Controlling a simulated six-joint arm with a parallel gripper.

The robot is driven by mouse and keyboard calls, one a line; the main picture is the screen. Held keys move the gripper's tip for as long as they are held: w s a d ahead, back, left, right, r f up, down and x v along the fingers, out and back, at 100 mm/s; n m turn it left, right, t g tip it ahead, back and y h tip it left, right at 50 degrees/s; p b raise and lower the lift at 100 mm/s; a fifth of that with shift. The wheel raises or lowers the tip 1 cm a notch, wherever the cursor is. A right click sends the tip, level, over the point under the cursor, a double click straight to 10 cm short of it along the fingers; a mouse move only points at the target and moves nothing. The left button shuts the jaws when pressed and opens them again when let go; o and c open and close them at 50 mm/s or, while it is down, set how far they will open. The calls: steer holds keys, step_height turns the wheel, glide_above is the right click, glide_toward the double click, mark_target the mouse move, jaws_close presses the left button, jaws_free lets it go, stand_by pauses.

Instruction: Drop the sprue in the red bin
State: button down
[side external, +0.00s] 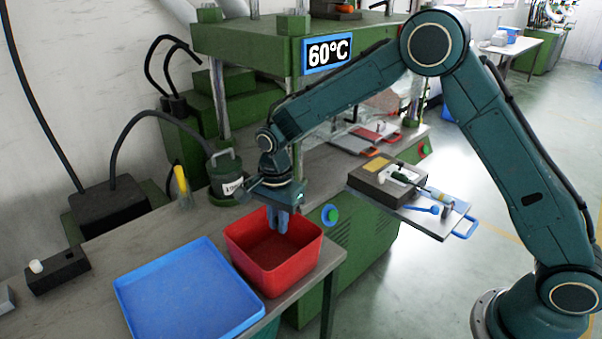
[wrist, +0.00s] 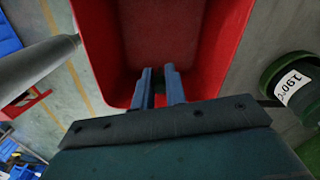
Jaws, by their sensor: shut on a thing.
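The red bin (side external: 250,262) stands on the bench's front corner, and its inside fills much of the wrist view (wrist: 200,30). My gripper (side external: 278,226) points down into the bin's opening, its blue fingers below the rim level in the side view. In the wrist view the two fingers (wrist: 158,72) stand a small gap apart over the bin. They are shut on the sprue, which is mostly hidden; only a small dark greenish patch shows between them. The visible part of the bin floor looks bare.
A blue tray (side external: 188,295) lies left of the bin. A dark pot (side external: 226,176) marked with a temperature label stands behind it. The green press (side external: 250,45) with a 60°C sign rises at the back. A mould on a metal plate (side external: 425,215) is to the right.

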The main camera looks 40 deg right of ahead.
steer(key=shift+f, duration=0.3)
steer(key=c, duration=1.3)
jaws_free()
steer(key=shift+c, duration=0.2)
steer(key=shift+r, duration=0.1)
step_height(320, 180, up, 14)
